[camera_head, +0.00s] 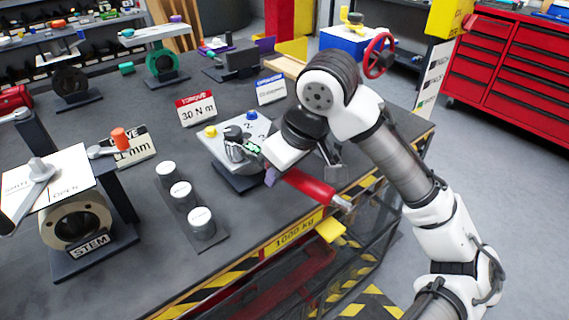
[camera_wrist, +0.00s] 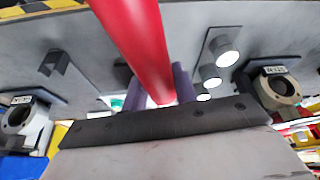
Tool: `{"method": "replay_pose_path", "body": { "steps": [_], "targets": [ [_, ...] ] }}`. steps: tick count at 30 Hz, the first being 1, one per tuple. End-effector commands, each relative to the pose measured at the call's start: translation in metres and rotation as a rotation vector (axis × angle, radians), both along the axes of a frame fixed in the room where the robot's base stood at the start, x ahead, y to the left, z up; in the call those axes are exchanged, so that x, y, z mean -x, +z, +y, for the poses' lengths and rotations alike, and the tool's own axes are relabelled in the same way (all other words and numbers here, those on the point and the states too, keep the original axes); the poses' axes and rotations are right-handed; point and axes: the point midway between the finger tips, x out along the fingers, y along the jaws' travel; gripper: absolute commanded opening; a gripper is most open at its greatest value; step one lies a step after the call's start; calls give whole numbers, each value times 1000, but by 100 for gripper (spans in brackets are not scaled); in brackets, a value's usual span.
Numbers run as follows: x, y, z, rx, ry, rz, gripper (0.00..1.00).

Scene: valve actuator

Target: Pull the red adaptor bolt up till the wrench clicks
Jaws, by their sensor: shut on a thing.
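A wrench with a red handle (camera_head: 310,187) and a silver end lies across the table's front edge. Its dark head with a small green display (camera_head: 251,147) is over a grey block (camera_head: 213,143). The block carries a yellow bolt (camera_head: 210,131) and a blue bolt (camera_head: 251,115). I cannot make out a red bolt; the wrench head and my arm cover part of the block. My gripper (camera_head: 273,174) is shut on the red handle. In the wrist view, the handle (camera_wrist: 135,35) passes between the purple fingers of my gripper (camera_wrist: 160,90).
A red-topped 30 N m sign (camera_head: 196,108) stands behind the block. Several silver-white cylinders (camera_head: 181,193) stand on a strip to its left. A STEM valve fixture (camera_head: 78,225) stands at the left. The aisle (camera_head: 490,190) right of the table is open floor.

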Motion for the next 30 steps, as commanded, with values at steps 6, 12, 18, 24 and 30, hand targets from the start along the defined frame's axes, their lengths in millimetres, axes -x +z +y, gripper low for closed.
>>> {"method": "replay_pose_path", "body": {
  "steps": [6,12,18,24,30],
  "targets": [
    [2,1,2,-2,-27,-3,0],
    [2,1,2,-3,-28,-3,0],
    [4,1,4,-2,-43,-2,0],
    [8,1,10,-2,-95,-3,0],
    [12,2,15,-3,-149,-3,0]
  ]
}}
